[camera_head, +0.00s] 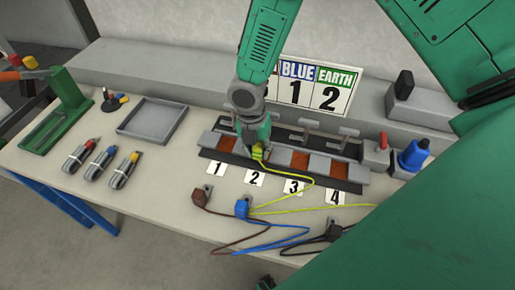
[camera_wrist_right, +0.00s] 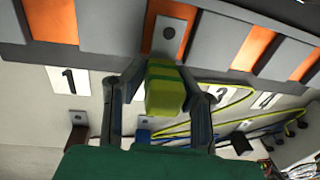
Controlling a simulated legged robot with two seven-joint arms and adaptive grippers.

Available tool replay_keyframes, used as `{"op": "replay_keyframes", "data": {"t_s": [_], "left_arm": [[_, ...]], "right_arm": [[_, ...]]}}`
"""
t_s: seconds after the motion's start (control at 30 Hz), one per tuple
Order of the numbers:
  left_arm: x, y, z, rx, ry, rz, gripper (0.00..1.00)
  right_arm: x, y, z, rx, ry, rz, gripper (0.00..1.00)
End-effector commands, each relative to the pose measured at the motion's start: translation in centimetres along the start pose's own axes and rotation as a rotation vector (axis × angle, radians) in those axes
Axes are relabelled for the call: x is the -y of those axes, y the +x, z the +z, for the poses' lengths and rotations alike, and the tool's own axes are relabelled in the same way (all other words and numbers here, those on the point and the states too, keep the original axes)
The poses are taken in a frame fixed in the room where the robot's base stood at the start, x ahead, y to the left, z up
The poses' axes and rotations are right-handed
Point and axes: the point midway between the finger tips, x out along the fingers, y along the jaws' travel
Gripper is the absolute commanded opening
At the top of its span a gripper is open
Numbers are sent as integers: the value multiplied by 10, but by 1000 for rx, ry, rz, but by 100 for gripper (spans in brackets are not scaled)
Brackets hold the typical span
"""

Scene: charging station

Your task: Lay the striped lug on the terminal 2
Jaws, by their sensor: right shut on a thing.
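The striped lug (camera_head: 257,153) is yellow-green with a grey metal tongue, and a yellow cable trails from it to the right. My right gripper (camera_head: 260,145) is shut on its body. In the right wrist view the lug (camera_wrist_right: 164,90) sits between the two fingers (camera_wrist_right: 160,95). Its holed tongue points to the block and overlaps the orange pad of terminal 2 (camera_wrist_right: 181,10). I cannot tell whether it touches the pad. In the head view my gripper hides most of terminal 2, above label 2 (camera_head: 254,178). My left gripper is not in view.
Brown (camera_head: 201,197), blue (camera_head: 242,208) and black (camera_head: 334,231) lugs lie in front of the block. A sign (camera_head: 315,88) reads BLUE 1, EARTH 2, its left part hidden. A grey tray (camera_head: 152,120) stands left. Raised grey clamps (camera_head: 345,135) stand behind the terminals.

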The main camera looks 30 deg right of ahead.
Motion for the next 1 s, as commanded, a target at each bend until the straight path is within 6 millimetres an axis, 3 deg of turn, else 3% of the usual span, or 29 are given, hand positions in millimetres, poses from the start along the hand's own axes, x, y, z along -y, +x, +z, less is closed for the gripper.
{"op": "replay_keyframes", "data": {"t_s": [0.5,0.53,0.6,1.0], "left_arm": [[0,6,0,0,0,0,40],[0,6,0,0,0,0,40],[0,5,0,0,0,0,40],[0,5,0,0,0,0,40]], "right_arm": [[-2,13,0,1,0,0,0],[-2,14,0,1,0,0,28],[-2,13,0,1,0,1,49],[-2,13,0,1,-1,1,49]]}}
